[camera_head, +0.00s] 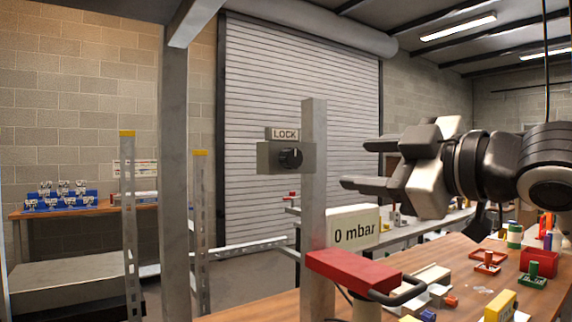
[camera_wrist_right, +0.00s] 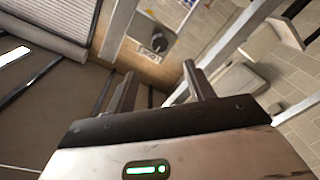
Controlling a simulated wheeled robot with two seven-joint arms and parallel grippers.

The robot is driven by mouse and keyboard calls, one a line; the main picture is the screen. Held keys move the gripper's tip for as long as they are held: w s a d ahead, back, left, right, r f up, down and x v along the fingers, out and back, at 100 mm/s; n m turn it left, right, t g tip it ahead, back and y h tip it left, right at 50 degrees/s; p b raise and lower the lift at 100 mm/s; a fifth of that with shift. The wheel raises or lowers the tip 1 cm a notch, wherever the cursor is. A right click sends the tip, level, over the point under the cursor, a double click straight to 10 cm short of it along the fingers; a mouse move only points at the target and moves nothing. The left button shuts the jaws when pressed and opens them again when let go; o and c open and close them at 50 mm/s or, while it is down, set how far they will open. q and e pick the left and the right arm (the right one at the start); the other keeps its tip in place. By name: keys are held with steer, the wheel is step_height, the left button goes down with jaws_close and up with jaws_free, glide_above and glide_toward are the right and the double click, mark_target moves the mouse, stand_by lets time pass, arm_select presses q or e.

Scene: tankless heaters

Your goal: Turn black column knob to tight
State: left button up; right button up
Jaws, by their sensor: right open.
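The black knob (camera_head: 291,158) sits on a grey box (camera_head: 270,157) fixed to a grey metal column (camera_head: 314,200). A "LOCK" label (camera_head: 285,134) stands above the box. In the right wrist view the knob (camera_wrist_right: 158,42) shows tilted beyond the fingers, near the label (camera_wrist_right: 150,55). My right gripper (camera_head: 365,164) is open and empty, to the right of the column, with its fingers pointing left. The fingers also show apart in the right wrist view (camera_wrist_right: 160,85). They are clear of the knob. My left gripper is not in view.
Several small coloured parts lie at the right. A grey post (camera_head: 174,180) stands left of the column.

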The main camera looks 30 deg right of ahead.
mark_target(296, 158)
steer(key=p+x, duration=0.2)
steer(key=x, duration=0.2)
steer(key=p+x, duration=0.1)
steer(key=x, duration=0.3)
steer(key=p+x, duration=0.2)
steer(key=x, duration=0.3)
steer(key=shift+r+p, duration=0.3)
steer(key=shift+r, duration=0.1)
steer(key=shift+w+a+f, duration=0.1)
steer(key=shift+w+a, duration=0.1)
steer(key=shift+w, duration=0.5)
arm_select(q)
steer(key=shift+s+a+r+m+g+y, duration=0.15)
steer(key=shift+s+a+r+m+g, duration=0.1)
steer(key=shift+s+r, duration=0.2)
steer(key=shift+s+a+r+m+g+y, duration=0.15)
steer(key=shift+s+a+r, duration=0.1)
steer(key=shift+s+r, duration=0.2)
arm_select(e)
steer(key=shift+c, duration=0.3)
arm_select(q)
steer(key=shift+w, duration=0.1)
arm_select(e)
steer(key=c, duration=0.9)
